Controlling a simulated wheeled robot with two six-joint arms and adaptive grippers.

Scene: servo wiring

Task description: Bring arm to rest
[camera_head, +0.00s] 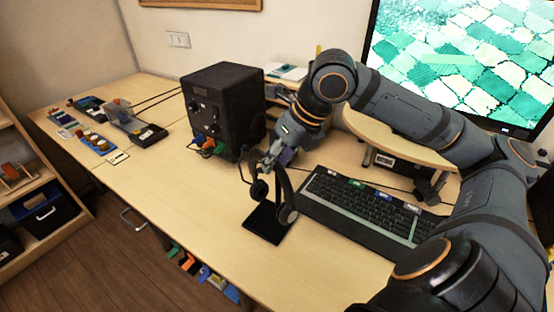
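My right arm (400,105) comes in from the right edge and bends over the keyboard and the monitor stand. My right gripper (271,160) points down just above a black headset (288,200). The headset hangs on a stand with a flat black base (268,222). The gripper overlaps the top of the headset in the picture, and I cannot tell whether they touch. The fingers are small and dark, so their opening is unclear. My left gripper is not in view.
A black box (226,95) with colored plugs (207,146) stands left of the gripper. A keyboard (365,205) lies to the right. A wooden riser (385,138) and a monitor (465,60) stand behind. Small electronic parts (97,143) lie far left. The desk's front left is clear.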

